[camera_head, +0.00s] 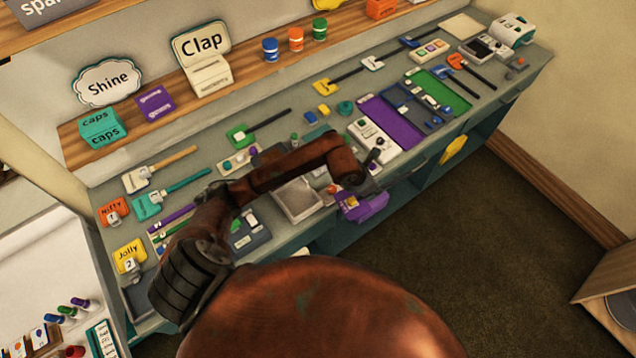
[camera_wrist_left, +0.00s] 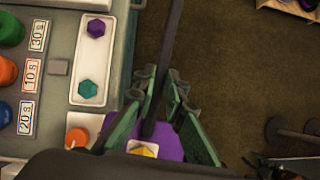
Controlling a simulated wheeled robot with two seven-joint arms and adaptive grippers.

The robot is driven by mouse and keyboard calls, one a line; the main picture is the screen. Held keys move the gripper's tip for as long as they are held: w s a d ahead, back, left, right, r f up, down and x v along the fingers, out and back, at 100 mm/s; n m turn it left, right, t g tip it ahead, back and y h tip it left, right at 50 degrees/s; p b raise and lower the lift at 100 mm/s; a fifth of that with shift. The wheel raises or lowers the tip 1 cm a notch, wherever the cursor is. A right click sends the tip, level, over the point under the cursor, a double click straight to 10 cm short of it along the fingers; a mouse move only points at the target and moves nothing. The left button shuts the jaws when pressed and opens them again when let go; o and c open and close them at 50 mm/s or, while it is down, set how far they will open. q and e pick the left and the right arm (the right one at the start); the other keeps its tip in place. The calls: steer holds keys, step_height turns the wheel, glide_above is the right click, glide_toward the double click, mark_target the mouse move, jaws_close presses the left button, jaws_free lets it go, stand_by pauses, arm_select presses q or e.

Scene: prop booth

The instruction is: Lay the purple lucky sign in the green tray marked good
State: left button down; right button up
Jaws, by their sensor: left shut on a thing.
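A purple sign (camera_head: 366,207) with a pale yellow patch is past the counter's front edge, below my left wrist. In the left wrist view the purple sign (camera_wrist_left: 172,143) and its dark stick (camera_wrist_left: 172,50) show. My left gripper (camera_wrist_left: 159,90) is shut on the sign, with the stick between its fingers. In the head view my left arm covers most of the fingers, and the sign's lettering cannot be read. The green tray (camera_head: 447,93) lies on the counter to the right, holding small pieces; its marking is too small to read. My right gripper is not in view.
Blue (camera_head: 400,92) and purple (camera_head: 396,124) trays lie left of the green tray. A white box with knobs (camera_head: 374,144) stands between them and my wrist.

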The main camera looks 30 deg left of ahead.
arm_select(q)
steer(key=shift+w+a+r+n+y, duration=0.2)
steer(key=shift+w+a+n+y, duration=0.25)
steer(key=shift+n, duration=0.35)
steer(key=s+a+p, duration=0.3)
steer(key=a, duration=0.6)
steer(key=s+a+p, duration=0.2)
steer(key=s+a, duration=0.1)
steer(key=a, duration=0.6)
step_height(320, 180, down, 6)
steer(key=shift+w+a+f+p, duration=0.15)
steer(key=shift+f+p, duration=0.05)
steer(key=shift+p, duration=0.6)
steer(key=shift+a+p, duration=0.4)
steer(key=shift+f, duration=0.1)
steer(key=c, duration=2)
jaws_free()
steer(key=shift+f, duration=0.1)
